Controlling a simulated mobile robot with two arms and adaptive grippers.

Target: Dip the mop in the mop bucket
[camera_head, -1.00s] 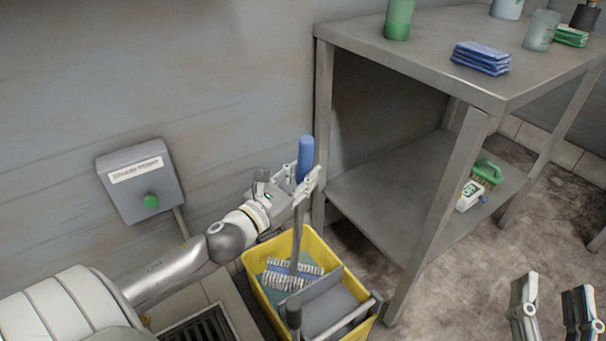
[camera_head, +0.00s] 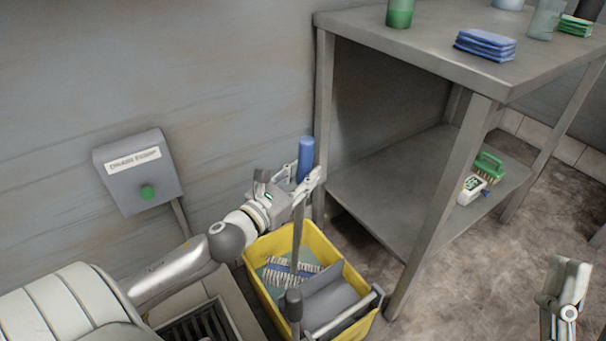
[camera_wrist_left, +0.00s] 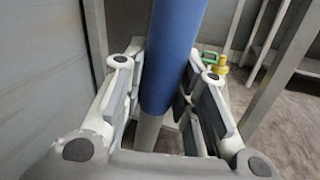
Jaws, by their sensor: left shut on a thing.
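The mop has a blue grip (camera_head: 305,158) on a grey pole that stands nearly upright. My left gripper (camera_head: 309,178) is shut around the blue grip, which also fills the middle of the left wrist view (camera_wrist_left: 170,60). The mop's striped white and blue head (camera_head: 289,271) is inside the yellow mop bucket (camera_head: 256,283), at the blue-green water in its rear part. I cannot tell how deep the head sits. My right gripper (camera_head: 566,295) is at the lower right, away from the bucket; its opening is not clear.
A grey wringer (camera_head: 330,302) fills the bucket's front part. A metal table (camera_head: 400,55) with a lower shelf (camera_head: 385,195) stands close on the right. A wall box with a green button (camera_head: 147,192) is at the left. A floor drain (camera_head: 200,325) lies beside the bucket.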

